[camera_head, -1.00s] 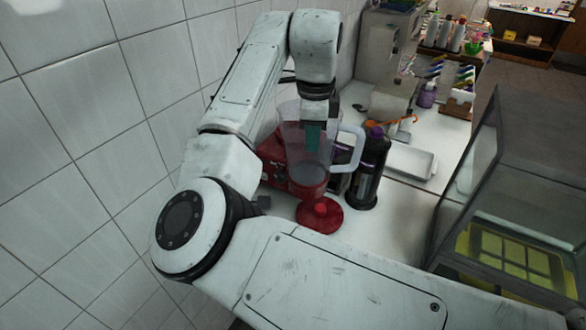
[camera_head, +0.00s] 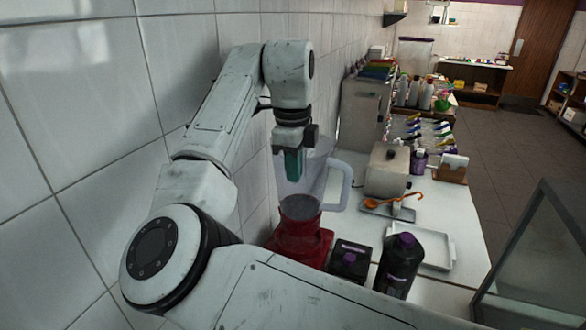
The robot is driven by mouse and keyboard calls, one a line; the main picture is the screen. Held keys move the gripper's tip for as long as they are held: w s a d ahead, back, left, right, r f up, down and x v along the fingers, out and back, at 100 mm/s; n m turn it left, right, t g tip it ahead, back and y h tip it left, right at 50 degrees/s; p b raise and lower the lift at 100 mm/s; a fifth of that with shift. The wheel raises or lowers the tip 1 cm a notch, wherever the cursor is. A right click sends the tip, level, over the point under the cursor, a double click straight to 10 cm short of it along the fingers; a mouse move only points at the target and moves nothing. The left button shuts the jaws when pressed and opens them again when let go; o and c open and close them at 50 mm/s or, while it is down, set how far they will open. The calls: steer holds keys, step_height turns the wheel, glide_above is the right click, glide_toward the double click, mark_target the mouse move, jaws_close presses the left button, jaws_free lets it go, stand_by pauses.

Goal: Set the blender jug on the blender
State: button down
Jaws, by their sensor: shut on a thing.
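My gripper (camera_head: 293,177), with teal fingers, points down at the jug's upper left rim and is shut on the jug. The fingers partly cover the jug's left wall. My arm hides the lower front of the base.
A black bottle with a purple cap (camera_head: 399,262) and a shorter dark container (camera_head: 349,262) stand right of the base. Behind them are a white tray (camera_head: 436,246), an orange ladle (camera_head: 395,203) and a metal toaster-like box (camera_head: 387,172). A tiled wall is close on the left.

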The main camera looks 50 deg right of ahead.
steer(key=shift+w+d, duration=0.1)
steer(key=shift+w, duration=0.25)
steer(key=shift+f+b, duration=2.35)
steer(key=shift+f, duration=0.45)
steer(key=shift+p, duration=0.75)
steer(key=shift+f, duration=0.55)
steer(key=c, duration=1.6)
jaws_free()
steer(key=shift+o, duration=0.2)
step_height(320, 180, up, 11)
steer(key=p, duration=0.3)
glide_above(292, 193)
steer(key=shift+s+a+f, duration=0.1)
steer(key=shift+s+a, duration=0.2)
steer(key=shift+a, duration=0.15)
